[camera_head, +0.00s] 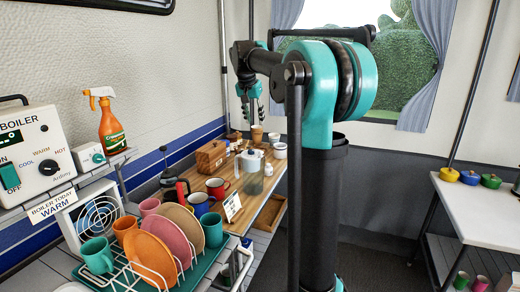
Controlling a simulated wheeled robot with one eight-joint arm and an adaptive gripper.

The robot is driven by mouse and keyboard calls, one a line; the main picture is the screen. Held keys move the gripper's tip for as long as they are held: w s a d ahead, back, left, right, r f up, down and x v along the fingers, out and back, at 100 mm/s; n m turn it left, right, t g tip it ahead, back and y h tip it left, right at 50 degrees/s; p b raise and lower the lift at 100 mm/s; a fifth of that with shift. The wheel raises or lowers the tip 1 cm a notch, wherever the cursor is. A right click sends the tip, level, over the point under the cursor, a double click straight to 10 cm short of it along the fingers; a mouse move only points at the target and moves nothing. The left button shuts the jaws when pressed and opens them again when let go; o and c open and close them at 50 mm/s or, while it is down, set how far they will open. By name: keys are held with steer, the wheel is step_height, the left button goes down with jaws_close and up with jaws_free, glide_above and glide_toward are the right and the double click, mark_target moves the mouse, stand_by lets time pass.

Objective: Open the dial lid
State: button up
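The boiler panel (28,150) is a white box at the left edge, with a black dial knob (48,167) among the words COOL, WARM and HOT. A small white box with a teal face and a knob (89,157) sits on the shelf to its right. I cannot tell which part is the dial lid, or whether a clear cover is over either knob. My gripper (252,112) hangs fingers down over the far end of the wooden counter, well apart from both. It is too small to tell whether its fingers are open or shut.
An orange spray bottle (110,124) stands on the shelf. Below are a rack of plates (152,258) and several mugs. A kettle (252,170) and a wooden box (211,157) are on the wooden counter (268,218). A white table (480,212) with small pots is at right.

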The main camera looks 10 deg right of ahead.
glide_toward(252, 153)
steer(key=d+f, duration=0.5)
steer(key=f, duration=0.1)
steer(key=shift+w+d, duration=0.15)
steer(key=shift+w, duration=0.15)
jaws_close()
